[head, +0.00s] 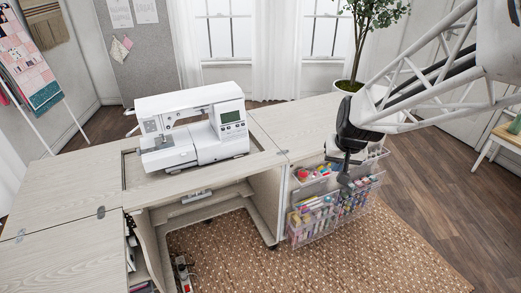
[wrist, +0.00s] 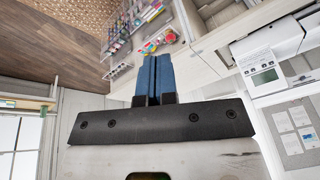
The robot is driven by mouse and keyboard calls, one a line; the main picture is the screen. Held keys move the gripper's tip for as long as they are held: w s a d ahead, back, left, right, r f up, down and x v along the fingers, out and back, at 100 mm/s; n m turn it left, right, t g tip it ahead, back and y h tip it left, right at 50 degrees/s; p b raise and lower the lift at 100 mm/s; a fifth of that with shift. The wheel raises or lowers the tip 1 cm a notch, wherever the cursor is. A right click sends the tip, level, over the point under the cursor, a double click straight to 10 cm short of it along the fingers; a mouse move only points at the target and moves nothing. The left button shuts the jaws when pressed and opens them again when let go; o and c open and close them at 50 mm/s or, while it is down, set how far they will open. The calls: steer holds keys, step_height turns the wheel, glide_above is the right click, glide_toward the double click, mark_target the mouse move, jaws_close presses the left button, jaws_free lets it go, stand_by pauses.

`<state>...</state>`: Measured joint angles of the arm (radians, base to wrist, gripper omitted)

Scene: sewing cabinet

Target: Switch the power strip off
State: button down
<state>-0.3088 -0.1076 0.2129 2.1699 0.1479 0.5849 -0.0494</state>
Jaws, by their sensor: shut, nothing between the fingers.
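The power strip (head: 183,273) is small in the head view, at the bottom left. It lies low, inside the open knee space of the sewing cabinet, with a small reddish spot near its lower end. I cannot make out its switch position. My gripper (head: 345,184) hangs at the right, in front of the cabinet's clear bins, well apart from the strip. In the wrist view its blue fingers (wrist: 153,78) are together with nothing between them. The strip does not show in the wrist view.
The sewing machine (head: 190,132) stands on the cabinet top (head: 75,185). Clear bins (head: 313,218) of supplies hang on the cabinet's right side, close to my gripper. A woven rug (head: 335,262) covers the floor in front. A potted plant (head: 350,85) stands behind.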

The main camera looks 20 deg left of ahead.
steer(key=w+a+f+n, duration=0.1)
steer(key=w+a+f, duration=0.4)
steer(key=a+f, duration=0.5)
steer(key=w+a+f+n, duration=0.1)
steer(key=w+a+f, duration=0.4)
steer(key=a+f, duration=0.45)
steer(key=s+a+f+n+y, duration=0.1)
steer(key=s+a+f, duration=0.1)
steer(key=a+f, duration=1.8)
steer(key=s+a+f+n, duration=0.1)
steer(key=s+a+f, duration=0.1)
steer(key=a+f, duration=0.35)
steer(key=s+a+f, duration=0.2)
steer(key=a+f, duration=0.1)
steer(key=f, duration=0.6)
steer(key=s+a+f, duration=0.2)
steer(key=s+f, duration=0.5)
steer(key=f, duration=0.5)
steer(key=s+a+f+n+t, duration=0.1)
steer(key=s+a+f, duration=0.2)
steer(key=s+f, duration=0.4)
steer(key=s+a+f+n+y, duration=0.1)
steer(key=s+a+f, duration=0.2)
steer(key=s+f, duration=0.4)
step_height(320, 180, down, 10)
steer(key=shift+a+r, duration=0.2)
steer(key=shift+a, duration=0.05)
steer(key=shift+a+f, duration=0.1)
steer(key=shift+x, duration=3.3)
